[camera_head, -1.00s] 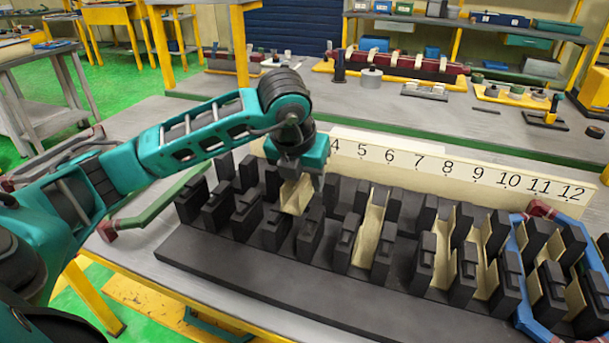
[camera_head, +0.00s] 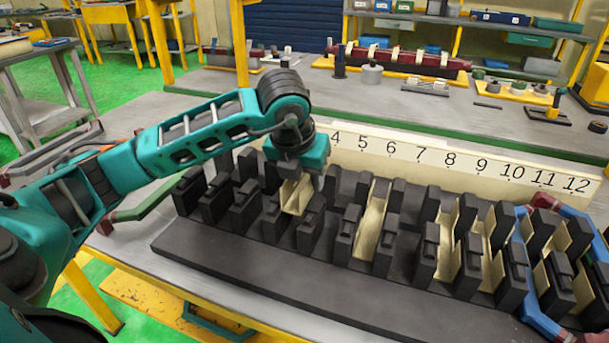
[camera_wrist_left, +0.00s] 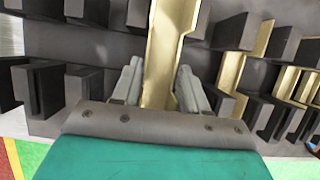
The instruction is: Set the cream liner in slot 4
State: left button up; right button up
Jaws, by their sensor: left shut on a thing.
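My left gripper (camera_head: 298,170) points down at the black slotted block (camera_head: 250,275) and is shut on the cream liner (camera_head: 296,197). The liner is an angled, channel-like strip. Its near end shows between black teeth, in line with the number 4 (camera_head: 336,138) on the label strip. I cannot tell whether it touches the slot floor. In the left wrist view the liner (camera_wrist_left: 166,50) runs lengthwise between the two grey fingers (camera_wrist_left: 158,88); black teeth stand on both sides. My right gripper is not in view.
Other cream liners sit in slots to the right, the closest one (camera_head: 371,225) a slot or so away. A green bar (camera_head: 150,212) lies left of the block. Another bench with parts stands behind.

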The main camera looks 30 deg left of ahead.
pick_arm(q)
jog(key=shift+f, duration=0.2)
dwell(0.3)
jog(key=o, duration=0.9)
jog(key=shift+r, duration=0.2)
jog(key=shift+r+p, duration=0.3)
jog(key=shift+r, duration=0.2)
jog(key=shift+r, duration=0.1)
notch_tip(320, 180, up, 8)
jog(key=p, duration=0.5)
jog(key=shift+f, duration=0.25)
